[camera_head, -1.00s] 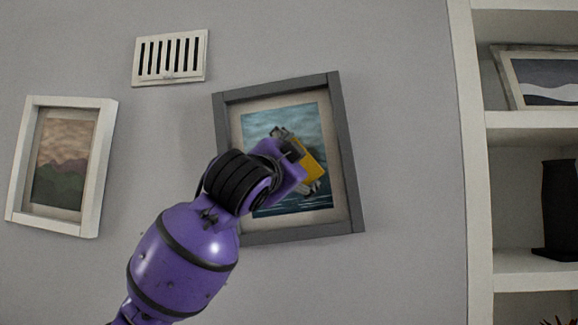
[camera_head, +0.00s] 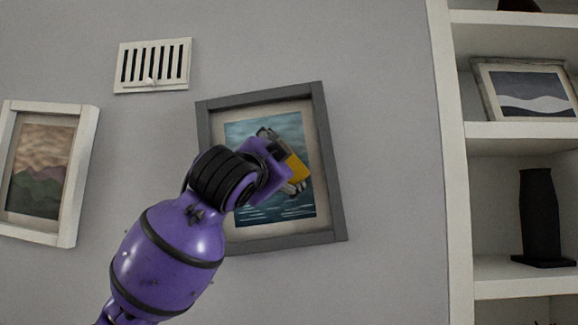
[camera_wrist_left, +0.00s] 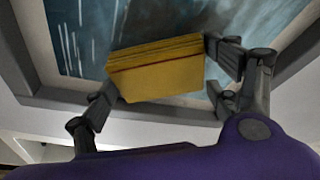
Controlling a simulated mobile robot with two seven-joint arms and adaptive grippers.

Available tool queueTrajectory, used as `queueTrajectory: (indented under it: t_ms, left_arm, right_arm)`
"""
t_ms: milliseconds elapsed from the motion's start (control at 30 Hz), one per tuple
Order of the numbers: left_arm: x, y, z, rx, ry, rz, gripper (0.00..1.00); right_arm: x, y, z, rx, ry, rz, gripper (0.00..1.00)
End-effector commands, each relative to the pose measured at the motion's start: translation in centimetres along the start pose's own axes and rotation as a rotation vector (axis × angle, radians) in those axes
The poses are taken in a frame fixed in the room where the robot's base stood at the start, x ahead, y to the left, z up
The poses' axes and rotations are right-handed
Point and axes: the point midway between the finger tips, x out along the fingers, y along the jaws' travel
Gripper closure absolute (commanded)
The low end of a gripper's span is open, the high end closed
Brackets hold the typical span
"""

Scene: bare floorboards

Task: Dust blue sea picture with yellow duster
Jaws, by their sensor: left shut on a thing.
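The blue sea picture (camera_head: 240,131) hangs on the wall in a grey frame, in the middle of the head view. My left gripper (camera_head: 287,161) is in front of the picture and hides part of it. It is shut on the yellow duster (camera_head: 296,172). In the left wrist view the duster (camera_wrist_left: 157,72) sits between the fingers of my left gripper (camera_wrist_left: 160,85), with the blue picture (camera_wrist_left: 85,30) close behind it. I cannot tell whether the duster touches the picture. My right gripper is out of view.
A white-framed mountain picture (camera_head: 88,160) hangs at the left. A white vent (camera_head: 153,66) is above, on the wall. White shelves (camera_head: 510,131) stand at the right, with a framed wave picture (camera_head: 525,92) and a black vase (camera_head: 539,215). The wall between is bare.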

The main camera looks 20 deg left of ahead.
Motion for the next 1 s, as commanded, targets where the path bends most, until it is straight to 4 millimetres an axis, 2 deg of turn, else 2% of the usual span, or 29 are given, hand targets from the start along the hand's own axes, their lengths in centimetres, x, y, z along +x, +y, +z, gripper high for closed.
queueTrajectory:
  t_ms: [100, 333, 600, 1000]
  left_arm:
    - [-0.2, -0.5, 1.0, 0.0, -0.003, 0.0, 0.39]
    - [-0.5, -1.0, 1.5, 0.001, -0.002, -0.001, 0.39]
    - [-0.9, -2.1, 3.4, 0.002, -0.003, -0.001, 0.39]
    - [-1.3, -3.1, 5.0, 0.001, -0.005, 0.0, 0.39]
  right_arm:
    - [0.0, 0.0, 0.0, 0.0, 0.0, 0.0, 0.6]
    - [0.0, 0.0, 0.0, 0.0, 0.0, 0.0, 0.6]
    - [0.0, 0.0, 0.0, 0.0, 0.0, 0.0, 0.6]
    - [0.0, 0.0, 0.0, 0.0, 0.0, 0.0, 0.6]
